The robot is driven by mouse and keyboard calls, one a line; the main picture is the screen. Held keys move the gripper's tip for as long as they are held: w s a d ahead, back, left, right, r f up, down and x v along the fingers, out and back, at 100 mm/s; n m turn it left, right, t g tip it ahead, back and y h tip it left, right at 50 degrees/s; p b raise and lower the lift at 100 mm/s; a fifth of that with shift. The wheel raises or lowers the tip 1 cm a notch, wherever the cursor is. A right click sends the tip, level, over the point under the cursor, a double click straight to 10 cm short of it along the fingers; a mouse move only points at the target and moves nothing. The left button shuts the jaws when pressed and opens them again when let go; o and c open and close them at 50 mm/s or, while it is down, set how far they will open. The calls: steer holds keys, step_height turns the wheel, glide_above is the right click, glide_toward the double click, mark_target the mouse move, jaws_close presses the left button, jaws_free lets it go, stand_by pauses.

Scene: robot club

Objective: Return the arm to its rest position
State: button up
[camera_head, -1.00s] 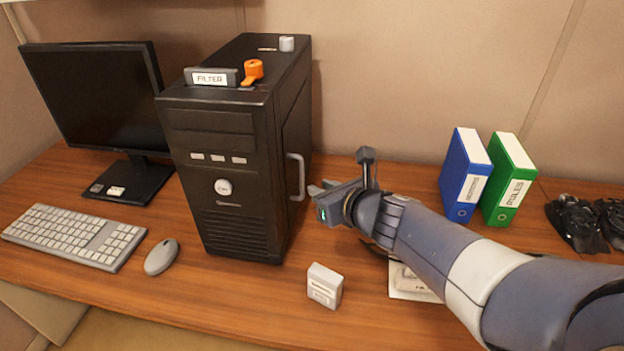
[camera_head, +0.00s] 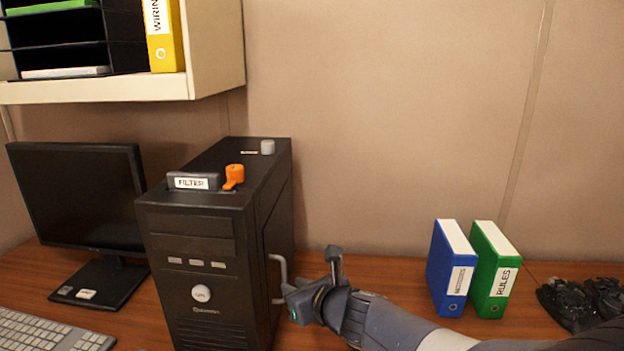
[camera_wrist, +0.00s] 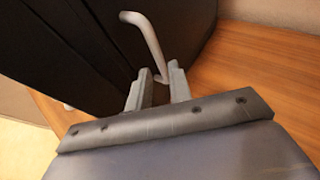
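My gripper (camera_head: 286,293) is at the right side of the black computer tower (camera_head: 205,250), close to the grey side handle (camera_head: 278,272). In the wrist view, the two fingers of my gripper (camera_wrist: 160,75) stand apart with a gap between them. The handle (camera_wrist: 147,38) runs down toward that gap; I cannot tell whether the fingers touch it. No object is held clear of the tower. My arm reaches in from the lower right.
A filter block (camera_head: 192,181) and an orange latch (camera_head: 233,176) sit on the tower. A monitor (camera_head: 75,195) stands left. Blue (camera_head: 450,270) and green (camera_head: 494,270) binders stand right of my gripper. A shelf (camera_head: 215,50) overhangs the upper left.

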steer(key=x, duration=0.4)
steer(key=shift+a+b, duration=0.15)
steer(key=shift+b, duration=0.15)
